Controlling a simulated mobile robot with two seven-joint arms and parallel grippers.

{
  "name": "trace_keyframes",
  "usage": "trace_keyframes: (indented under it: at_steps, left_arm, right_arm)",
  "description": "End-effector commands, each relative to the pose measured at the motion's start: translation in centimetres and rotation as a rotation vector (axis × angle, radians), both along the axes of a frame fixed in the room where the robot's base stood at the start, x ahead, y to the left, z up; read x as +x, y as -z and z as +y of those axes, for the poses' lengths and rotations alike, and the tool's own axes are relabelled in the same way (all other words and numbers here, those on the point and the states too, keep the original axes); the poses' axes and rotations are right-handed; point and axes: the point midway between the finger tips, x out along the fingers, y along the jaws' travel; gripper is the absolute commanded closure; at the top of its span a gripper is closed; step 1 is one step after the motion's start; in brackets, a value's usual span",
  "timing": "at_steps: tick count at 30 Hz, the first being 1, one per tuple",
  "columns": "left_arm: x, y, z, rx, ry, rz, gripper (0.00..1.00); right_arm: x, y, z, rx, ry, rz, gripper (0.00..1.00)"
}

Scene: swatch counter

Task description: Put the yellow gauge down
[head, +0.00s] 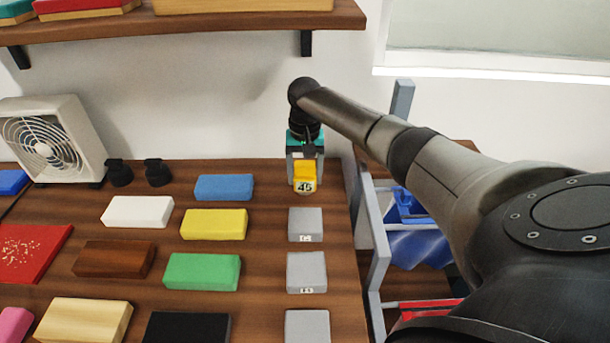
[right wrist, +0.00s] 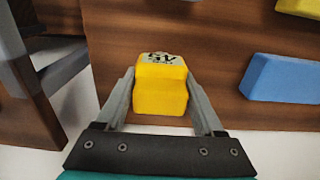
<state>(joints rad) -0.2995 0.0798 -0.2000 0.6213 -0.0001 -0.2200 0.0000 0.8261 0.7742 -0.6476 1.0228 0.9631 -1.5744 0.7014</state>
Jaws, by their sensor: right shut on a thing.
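The yellow gauge (head: 304,174) is a small yellow block with a stepped shape and a white label reading 45. My right gripper (head: 305,172) is shut on it, near the back right of the wooden counter. In the right wrist view the gauge (right wrist: 160,88) sits between the two grey fingers of my right gripper (right wrist: 162,98), its label at the far end. I cannot tell whether the gauge touches the counter. My left gripper is not in view.
Grey blocks (head: 305,224) stand in a column in front of the gauge on the counter (head: 265,290). A blue block (head: 223,187) and a yellow block (head: 214,223) lie left. A fan (head: 55,140) stands back left. A grey-framed rack (head: 372,225) stands beyond the right edge.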

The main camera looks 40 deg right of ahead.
Motion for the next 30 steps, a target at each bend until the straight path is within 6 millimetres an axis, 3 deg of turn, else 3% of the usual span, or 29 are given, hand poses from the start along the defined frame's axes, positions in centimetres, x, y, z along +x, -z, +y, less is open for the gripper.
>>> trace_keyframes:
  at_steps: [6,7,14,23,30]
  left_arm:
    - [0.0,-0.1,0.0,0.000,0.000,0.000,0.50]
    - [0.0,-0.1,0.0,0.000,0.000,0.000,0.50]
    - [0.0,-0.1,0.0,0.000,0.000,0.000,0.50]
    - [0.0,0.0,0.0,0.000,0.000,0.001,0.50]
    - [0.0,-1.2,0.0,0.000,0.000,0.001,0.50]
  right_arm:
    - [0.0,0.2,0.0,0.001,0.001,-0.001,0.82]
    - [0.0,0.3,0.0,0.001,0.001,-0.001,0.28]
    - [0.0,0.3,0.0,0.000,0.001,0.000,0.02]
    - [0.0,0.1,0.0,-0.001,0.000,-0.001,0.00]
    - [0.1,-3.6,0.0,0.000,0.000,-0.003,0.00]
